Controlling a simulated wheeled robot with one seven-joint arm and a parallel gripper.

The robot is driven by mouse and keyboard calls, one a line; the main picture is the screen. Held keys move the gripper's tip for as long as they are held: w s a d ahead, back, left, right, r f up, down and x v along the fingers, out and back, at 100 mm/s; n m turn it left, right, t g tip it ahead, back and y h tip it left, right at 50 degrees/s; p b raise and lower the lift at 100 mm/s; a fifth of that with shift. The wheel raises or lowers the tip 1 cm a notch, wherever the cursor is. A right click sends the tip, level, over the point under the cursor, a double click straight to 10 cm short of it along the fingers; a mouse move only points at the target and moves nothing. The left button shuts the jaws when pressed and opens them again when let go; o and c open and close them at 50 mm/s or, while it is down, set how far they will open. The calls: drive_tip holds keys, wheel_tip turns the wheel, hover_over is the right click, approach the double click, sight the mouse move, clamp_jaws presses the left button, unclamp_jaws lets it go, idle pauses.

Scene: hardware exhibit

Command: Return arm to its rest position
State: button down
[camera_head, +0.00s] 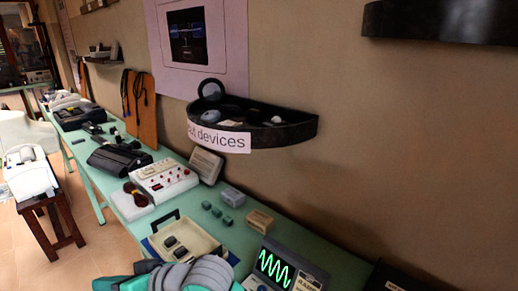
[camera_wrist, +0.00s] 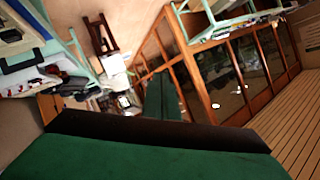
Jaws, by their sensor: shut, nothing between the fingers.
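Grey and teal rounded links that look like my own arm (camera_head: 195,274) show at the bottom edge of the head view, in front of the long green table (camera_head: 345,262). I cannot make out my fingers in either view, so my gripper is not in view. The wrist view is tilted. A broad green surface with a dark edge (camera_wrist: 150,158) fills its bottom, close to the camera, and the room lies beyond it.
An oscilloscope (camera_head: 274,268), a beige tray device (camera_head: 185,238) and a white control box (camera_head: 163,180) stand on the table. A black wall shelf (camera_head: 285,132) juts out above it. A stool (camera_head: 57,213) stands at left. Wood-framed glass doors (camera_wrist: 240,75) show in the wrist view.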

drive_tip(key=w+d+m+t+y, duration=0.2)
drive_tip(key=w+d+m+t, duration=0.35)
drive_tip(key=m+t, duration=0.4)
drive_tip(key=s+d+f+m+t+h, duration=0.2)
drive_tip(key=d+f+m+t+h, duration=0.45)
drive_tip(key=d+f+h, duration=0.55)
drive_tip(key=s+d+f+g+h, duration=0.1)
drive_tip(key=s+d+f+h, duration=0.1)
drive_tip(key=s+d+f, duration=0.4)
drive_tip(key=s+d+f+h, duration=0.1)
drive_tip(key=s+d+f, duration=0.2)
drive_tip(key=s+f, duration=0.45)
drive_tip(key=s+d+n+g, duration=0.1)
drive_tip(key=s+d+n, duration=0.5)
drive_tip(key=s, duration=0.7)
drive_tip(key=shift+s+d+f+h, duration=0.25)
drive_tip(key=shift+d+h, duration=0.15)
drive_tip(key=shift+d, duration=0.2)
